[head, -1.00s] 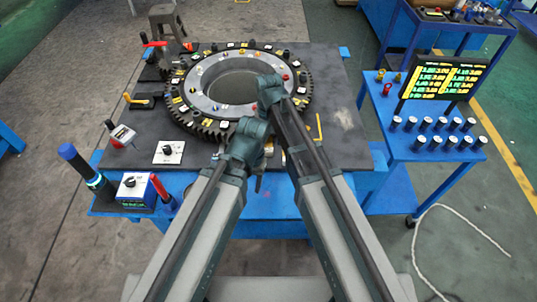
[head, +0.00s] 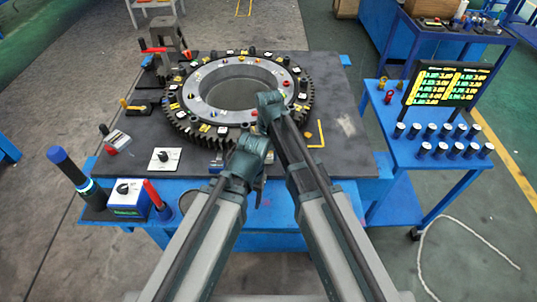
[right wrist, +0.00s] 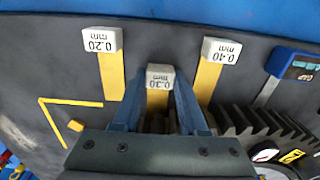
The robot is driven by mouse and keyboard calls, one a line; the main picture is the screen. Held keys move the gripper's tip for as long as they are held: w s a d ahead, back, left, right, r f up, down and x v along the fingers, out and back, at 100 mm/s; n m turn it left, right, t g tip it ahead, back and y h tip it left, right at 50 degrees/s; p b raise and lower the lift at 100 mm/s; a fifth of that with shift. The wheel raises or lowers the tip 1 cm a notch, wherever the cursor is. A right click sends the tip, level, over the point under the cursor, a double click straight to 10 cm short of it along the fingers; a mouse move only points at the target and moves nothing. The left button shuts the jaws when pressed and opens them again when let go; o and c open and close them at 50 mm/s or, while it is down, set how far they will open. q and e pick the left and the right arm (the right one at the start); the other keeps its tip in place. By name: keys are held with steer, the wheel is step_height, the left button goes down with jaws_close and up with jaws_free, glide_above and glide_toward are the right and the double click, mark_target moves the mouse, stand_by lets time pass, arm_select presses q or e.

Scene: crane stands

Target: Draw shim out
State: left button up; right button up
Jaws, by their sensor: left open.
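In the right wrist view, a shim with a pale tab marked 0.30 mm (right wrist: 159,78) sits between the blue fingertips of my right gripper (right wrist: 161,72). The fingers flank the tab closely; whether they press on it is unclear. Two more yellow shims, marked 0.20 mm (right wrist: 101,40) and 0.40 mm (right wrist: 221,48), lie to either side, clear of the fingers. In the head view my arms hide the shims and the right fingertips. My left gripper (head: 260,188) is open, mostly hidden near the bench's front edge.
A large toothed ring (head: 190,130) fills the middle of the dark bench top (head: 345,150). A yellow angle mark (head: 318,135) lies right of the arms. A knob box (head: 130,198) and blue torch (head: 70,170) stand front left. A blue side table (head: 405,165) holds several cylinders.

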jaws_close()
stand_by(0.9)
